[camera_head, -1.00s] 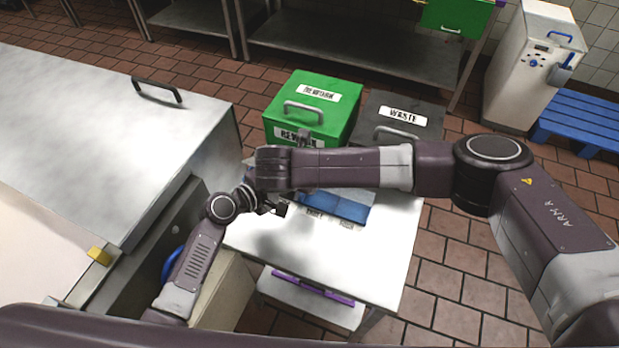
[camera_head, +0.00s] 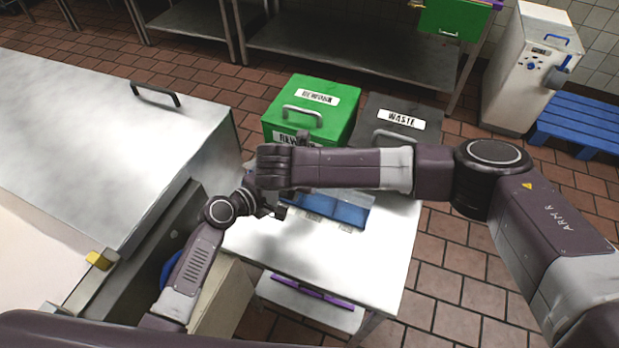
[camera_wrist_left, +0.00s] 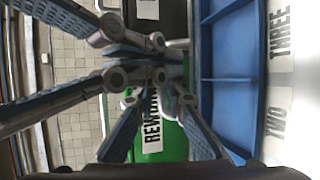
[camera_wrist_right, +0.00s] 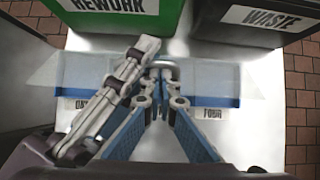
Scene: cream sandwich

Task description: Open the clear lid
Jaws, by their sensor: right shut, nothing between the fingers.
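The blue tray (camera_head: 348,213) with compartments lies on the steel table, partly hidden by my right arm in the head view. The left wrist view shows its blue dividers (camera_wrist_left: 230,79). A pale see-through panel, seemingly the clear lid (camera_wrist_right: 42,76), shows at the left in the right wrist view. How far it is raised is unclear. My right gripper (camera_wrist_right: 161,80) is shut and empty, its tips beside a small grey handle (camera_wrist_right: 173,66). My left gripper (camera_wrist_left: 158,92) is close to the right one beside the tray; their fingers overlap in view and its opening is unclear.
A green REWORK bin (camera_head: 335,119) and a dark WASTE bin (camera_head: 427,137) stand just behind the table. A large steel machine (camera_head: 90,120) is at the left. The table's front part (camera_head: 310,258) is clear.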

